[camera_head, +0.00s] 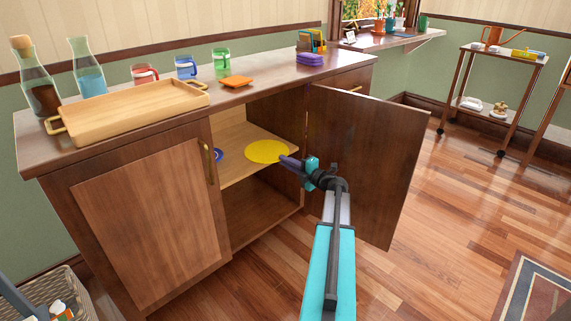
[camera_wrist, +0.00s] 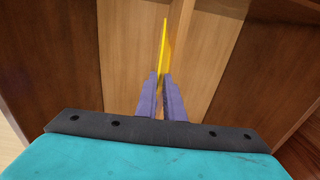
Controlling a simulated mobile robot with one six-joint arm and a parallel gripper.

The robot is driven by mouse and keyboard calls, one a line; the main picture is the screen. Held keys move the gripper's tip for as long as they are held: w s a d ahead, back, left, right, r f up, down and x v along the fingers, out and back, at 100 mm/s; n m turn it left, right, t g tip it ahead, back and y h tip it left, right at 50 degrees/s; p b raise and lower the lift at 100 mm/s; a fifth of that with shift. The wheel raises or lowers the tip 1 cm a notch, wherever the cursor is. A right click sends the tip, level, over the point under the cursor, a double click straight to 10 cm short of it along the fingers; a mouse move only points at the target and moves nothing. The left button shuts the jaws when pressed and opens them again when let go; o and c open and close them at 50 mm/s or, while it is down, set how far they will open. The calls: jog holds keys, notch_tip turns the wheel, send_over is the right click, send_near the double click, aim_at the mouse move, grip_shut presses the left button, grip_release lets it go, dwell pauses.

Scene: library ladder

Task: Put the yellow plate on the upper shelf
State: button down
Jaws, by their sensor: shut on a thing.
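The yellow plate (camera_head: 266,151) is a flat round disc at the open front of the cabinet, level with or just above the upper shelf (camera_head: 238,170). I cannot tell whether it touches the shelf. My gripper (camera_head: 290,162) is shut on the plate's near right edge. In the wrist view the plate (camera_wrist: 163,50) shows edge-on as a thin yellow strip between the purple fingers of my gripper (camera_wrist: 162,80). A blue round thing (camera_head: 218,154) is on the upper shelf, to the left of the plate, partly hidden by the cabinet door frame.
The right cabinet door (camera_head: 370,165) stands open beside my arm; the left door (camera_head: 140,220) is shut. The lower compartment (camera_head: 260,212) looks empty. A wooden tray (camera_head: 128,108), bottles, mugs, an orange dish (camera_head: 236,81) and purple stacked items (camera_head: 310,59) are on the counter.

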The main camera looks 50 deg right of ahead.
jog(key=shift+f, duration=0.1)
jog(key=c, duration=1.9)
grip_release()
jog(key=shift+o, duration=0.2)
jog(key=s+p, duration=0.4)
jog(key=s, duration=0.8)
jog(key=shift+a+r, duration=0.15)
jog(key=shift+r, duration=0.05)
jog(key=shift+w, duration=0.1)
